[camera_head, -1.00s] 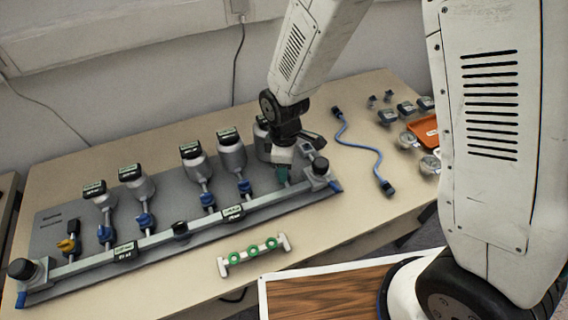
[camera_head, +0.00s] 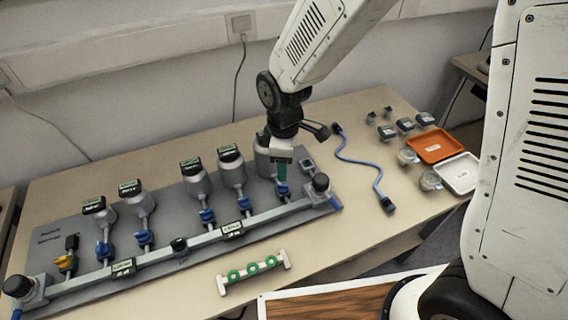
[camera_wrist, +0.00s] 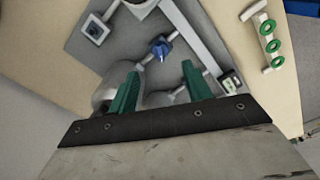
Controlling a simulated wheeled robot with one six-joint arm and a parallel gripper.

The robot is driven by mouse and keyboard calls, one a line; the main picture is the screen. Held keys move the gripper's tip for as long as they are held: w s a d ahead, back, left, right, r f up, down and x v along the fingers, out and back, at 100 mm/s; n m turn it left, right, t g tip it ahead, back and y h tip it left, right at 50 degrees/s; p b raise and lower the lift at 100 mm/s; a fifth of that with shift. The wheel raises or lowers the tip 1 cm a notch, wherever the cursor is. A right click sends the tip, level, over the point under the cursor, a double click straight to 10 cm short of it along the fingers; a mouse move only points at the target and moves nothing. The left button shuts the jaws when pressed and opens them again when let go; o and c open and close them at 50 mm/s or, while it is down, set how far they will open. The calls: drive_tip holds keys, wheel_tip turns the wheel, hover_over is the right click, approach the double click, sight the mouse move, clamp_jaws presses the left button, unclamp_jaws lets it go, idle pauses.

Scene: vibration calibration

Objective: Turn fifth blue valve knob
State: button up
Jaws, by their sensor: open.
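The fifth blue valve knob (camera_head: 282,190) is the rightmost of the row of blue knobs, on a pipe below the right-hand canister (camera_head: 263,143). My gripper (camera_head: 281,180) is just above it in the head view, with its green fingers pointing down. In the wrist view the blue knob (camera_wrist: 160,47) lies just beyond the open fingertips of my gripper (camera_wrist: 160,70), roughly centred between them. The fingers are apart and hold nothing. Whether they touch the knob cannot be seen.
Other blue knobs (camera_head: 244,202) and a yellow knob (camera_head: 65,263) line the manifold to the left. A white bracket with green rings (camera_head: 252,270) lies in front. A blue cable (camera_head: 375,172), gauges and an orange tray (camera_head: 436,146) are on the right.

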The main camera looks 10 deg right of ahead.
sight(283, 184)
drive_tip(key=m, duration=1)
drive_tip(key=shift+a, duration=0.1)
drive_tip(key=m, duration=0.4)
drive_tip(key=shift+m, duration=0.4)
drive_tip(key=m, duration=0.3)
drive_tip(key=shift+f, duration=0.15)
wheel_tip(283, 184, down, 8)
drive_tip(key=shift+r, duration=0.15)
drive_tip(key=c, duration=1)
